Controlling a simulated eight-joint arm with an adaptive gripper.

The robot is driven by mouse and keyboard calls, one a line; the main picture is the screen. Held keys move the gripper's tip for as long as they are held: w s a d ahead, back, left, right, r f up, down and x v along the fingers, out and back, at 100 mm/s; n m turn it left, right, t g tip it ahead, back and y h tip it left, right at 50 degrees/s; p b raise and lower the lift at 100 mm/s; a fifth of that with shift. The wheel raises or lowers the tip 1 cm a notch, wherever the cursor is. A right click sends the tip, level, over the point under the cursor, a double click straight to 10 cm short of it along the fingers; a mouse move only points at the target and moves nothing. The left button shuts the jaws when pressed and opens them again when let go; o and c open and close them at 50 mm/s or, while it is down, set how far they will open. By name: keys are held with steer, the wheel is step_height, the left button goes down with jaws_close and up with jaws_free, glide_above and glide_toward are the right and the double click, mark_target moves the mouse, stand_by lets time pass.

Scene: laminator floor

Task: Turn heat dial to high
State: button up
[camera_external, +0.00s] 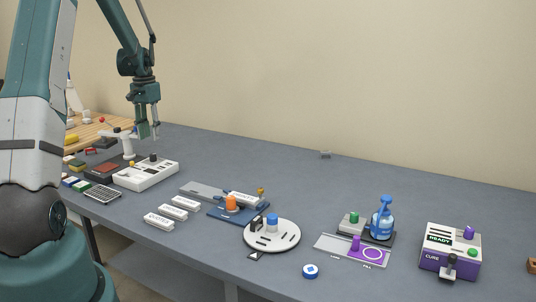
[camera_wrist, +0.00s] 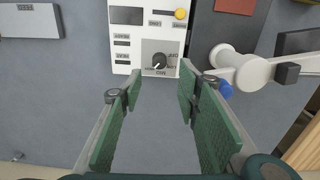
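The heat dial looks to be the black round knob (camera_wrist: 160,61) on a grey plate of a white panel box (camera_wrist: 146,33) in the wrist view. A white mark on the knob points to the lower left; the small labels around it are too small to read surely. In the external view the white box (camera_external: 140,179) stands on the table at the left, with a dark knob (camera_external: 153,156) on top. My gripper (camera_external: 148,132) hangs above the box's back end, apart from it. In the wrist view its green fingers (camera_wrist: 159,88) are spread and empty, and the knob shows just beyond the gap.
A white post with an arm (camera_wrist: 235,66) stands close right of the box. A yellow button (camera_wrist: 181,14) is on the same panel. Several white blocks (camera_external: 172,212), a round white turntable (camera_external: 288,238) and a purple box (camera_external: 435,262) stand further right.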

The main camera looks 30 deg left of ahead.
mark_target(153, 154)
steer(key=shift+s+f+n+p, duration=0.1)
steer(key=shift+f+n+p, duration=0.4)
steer(key=shift+f+p, duration=0.2)
steer(key=shift+f, duration=3.85)
steer(key=shift+c, duration=0.3)
steer(key=c, duration=0.8)
